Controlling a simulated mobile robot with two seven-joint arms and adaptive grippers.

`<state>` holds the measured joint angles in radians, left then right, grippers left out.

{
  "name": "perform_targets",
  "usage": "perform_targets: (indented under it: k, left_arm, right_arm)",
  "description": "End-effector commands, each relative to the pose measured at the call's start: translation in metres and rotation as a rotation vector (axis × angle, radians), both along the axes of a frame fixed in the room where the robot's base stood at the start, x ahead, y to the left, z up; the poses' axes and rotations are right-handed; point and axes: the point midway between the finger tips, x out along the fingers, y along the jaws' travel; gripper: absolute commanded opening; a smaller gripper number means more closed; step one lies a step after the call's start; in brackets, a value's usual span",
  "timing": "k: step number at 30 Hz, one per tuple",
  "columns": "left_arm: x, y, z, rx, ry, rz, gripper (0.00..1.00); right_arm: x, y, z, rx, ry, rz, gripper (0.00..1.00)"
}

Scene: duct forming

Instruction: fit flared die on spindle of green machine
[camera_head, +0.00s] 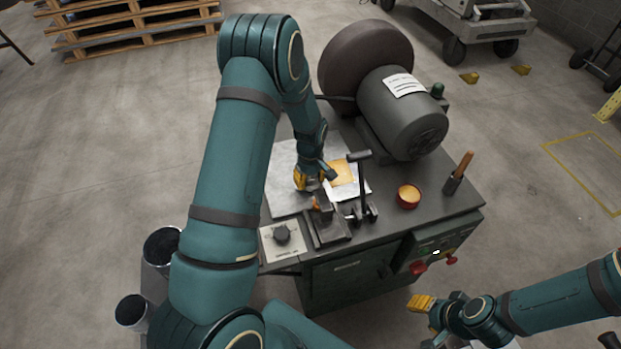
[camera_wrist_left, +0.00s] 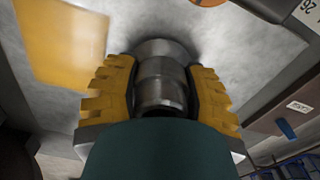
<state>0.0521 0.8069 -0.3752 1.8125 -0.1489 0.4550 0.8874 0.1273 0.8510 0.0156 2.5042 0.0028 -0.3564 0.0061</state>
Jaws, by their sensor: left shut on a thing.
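My left gripper (camera_head: 313,182) is low over the bench top. In the left wrist view its yellow fingers (camera_wrist_left: 163,92) are shut on a stepped, shiny steel die (camera_wrist_left: 162,72) with a wider flared end. In the head view the die is mostly hidden by the gripper. The green machine (camera_head: 345,284) is a dark cabinet with a grey motor drum (camera_head: 405,120) and a big dark disc (camera_head: 352,62) on top. I cannot make out its spindle. My right gripper (camera_head: 424,304) is at the lower right, clear of the machine; its jaw opening is unclear.
On the bench top are an orange sheet (camera_head: 342,172), an upright lever clamp (camera_head: 361,185), a red cup (camera_head: 408,195), a wooden-handled tool (camera_head: 459,172) and a knob plate (camera_head: 283,243). Metal cylinders (camera_head: 160,248) stand at left. Pallets (camera_head: 135,22) lie behind on open floor.

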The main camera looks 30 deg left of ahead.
Motion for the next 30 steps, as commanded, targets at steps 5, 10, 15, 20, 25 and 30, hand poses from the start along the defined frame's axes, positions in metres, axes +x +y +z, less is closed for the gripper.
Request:
perform_targets:
  k: [5, 10, 15, 20, 25, 30]
  left_arm:
    - [0.001, 0.000, -0.003, 0.000, -0.001, 0.000, 0.00]
    - [0.001, 0.000, -0.004, 0.000, -0.001, 0.000, 0.71]
    - [0.000, 0.000, -0.004, 0.000, -0.001, 0.000, 0.77]
    - [0.000, 0.000, -0.004, 0.000, 0.001, 0.000, 0.77]
    - [0.001, 0.000, 0.008, 0.001, -0.003, 0.000, 0.77]
    - [0.001, 0.000, 0.041, 0.001, -0.005, -0.001, 0.77]
  right_arm:
    - [0.000, 0.000, -0.003, 0.000, 0.000, 0.000, 0.47]
    - [0.000, 0.000, -0.004, 0.000, 0.000, 0.000, 0.47]
    - [0.000, 0.000, -0.004, 0.000, 0.000, 0.000, 0.47]
    - [0.000, 0.000, -0.004, 0.000, 0.000, 0.000, 0.47]
    - [0.000, 0.000, -0.004, 0.000, 0.000, 0.000, 0.47]
    - [0.000, 0.000, -0.004, 0.000, 0.000, 0.000, 0.47]
